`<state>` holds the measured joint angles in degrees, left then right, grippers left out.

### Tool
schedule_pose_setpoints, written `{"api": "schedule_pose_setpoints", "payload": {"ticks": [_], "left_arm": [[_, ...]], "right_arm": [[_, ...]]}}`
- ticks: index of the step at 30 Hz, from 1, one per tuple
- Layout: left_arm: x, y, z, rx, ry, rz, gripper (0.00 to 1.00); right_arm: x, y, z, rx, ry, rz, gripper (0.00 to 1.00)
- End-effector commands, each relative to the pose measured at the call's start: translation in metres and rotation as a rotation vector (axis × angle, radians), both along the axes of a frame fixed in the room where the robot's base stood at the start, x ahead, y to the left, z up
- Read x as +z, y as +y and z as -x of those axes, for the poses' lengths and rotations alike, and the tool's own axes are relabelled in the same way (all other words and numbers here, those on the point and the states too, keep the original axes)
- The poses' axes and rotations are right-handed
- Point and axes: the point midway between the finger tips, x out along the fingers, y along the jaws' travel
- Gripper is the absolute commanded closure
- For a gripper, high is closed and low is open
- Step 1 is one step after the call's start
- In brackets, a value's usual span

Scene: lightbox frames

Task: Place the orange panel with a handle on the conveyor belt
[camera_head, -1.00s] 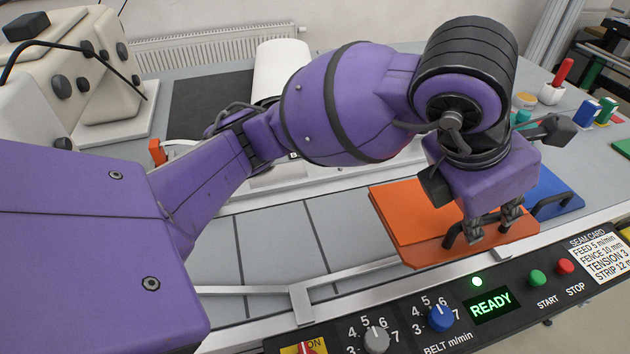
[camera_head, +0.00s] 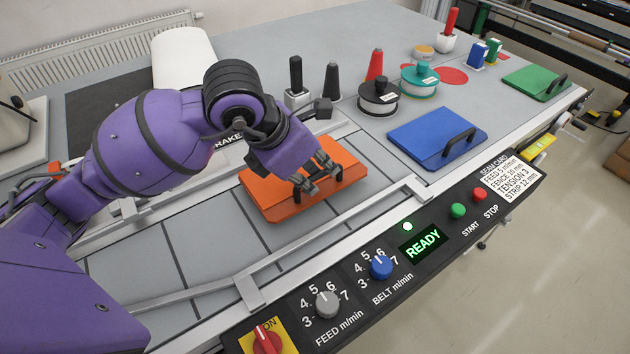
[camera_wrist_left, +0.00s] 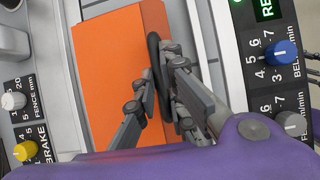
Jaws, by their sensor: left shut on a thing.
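The orange panel (camera_head: 275,208) lies flat over the grey conveyor belt (camera_head: 215,252), between its two metal side rails. I cannot tell whether it rests on the belt or hangs slightly above. In the left wrist view the orange panel (camera_wrist_left: 112,75) fills the middle, and the gripper's fingers (camera_wrist_left: 160,92) sit on both sides of the black handle (camera_wrist_left: 155,60).
A control panel with knobs and a READY display (camera_head: 423,243) runs along the front edge. A blue panel with a handle (camera_head: 430,138) lies to the right, and a green one (camera_head: 535,83) farther off. Spools (camera_head: 378,97) and cones stand behind. The belt's left part is clear.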

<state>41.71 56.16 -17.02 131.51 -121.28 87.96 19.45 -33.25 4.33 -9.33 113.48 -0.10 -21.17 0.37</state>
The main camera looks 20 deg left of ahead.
Motion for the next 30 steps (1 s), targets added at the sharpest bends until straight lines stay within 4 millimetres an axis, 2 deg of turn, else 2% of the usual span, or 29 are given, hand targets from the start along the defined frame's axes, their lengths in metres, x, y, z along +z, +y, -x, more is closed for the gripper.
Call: {"api": "schedule_pose_setpoints", "payload": {"ticks": [3,7,11,12,16,26,30], "left_arm": [[-0.019,0.0,0.001,0.002,0.004,0.001,1.0],[-0.03,0.0,0.0,0.0,-0.001,-0.001,1.0],[-0.03,0.0,0.0,0.001,-0.002,-0.001,1.0],[-0.03,0.0,0.0,0.001,0.001,-0.001,0.89],[-0.03,0.0,0.0,0.001,0.001,-0.001,0.72],[-0.028,0.001,0.001,0.002,-0.001,-0.001,0.71],[-0.017,0.005,0.005,0.002,-0.003,-0.002,0.71]], "right_arm": [[-0.001,0.0,0.001,-0.001,0.002,-0.001,0.6],[-0.002,0.0,0.001,-0.001,0.003,-0.001,0.6],[-0.001,0.0,0.001,0.001,0.002,0.001,0.6],[-0.001,-0.001,0.001,0.001,0.002,0.001,0.6],[-0.001,-0.001,0.001,0.002,0.002,0.002,0.6],[-0.001,-0.002,0.001,0.005,0.001,0.005,0.6],[0.0,-0.003,0.001,0.005,0.0,0.006,0.6]]}}
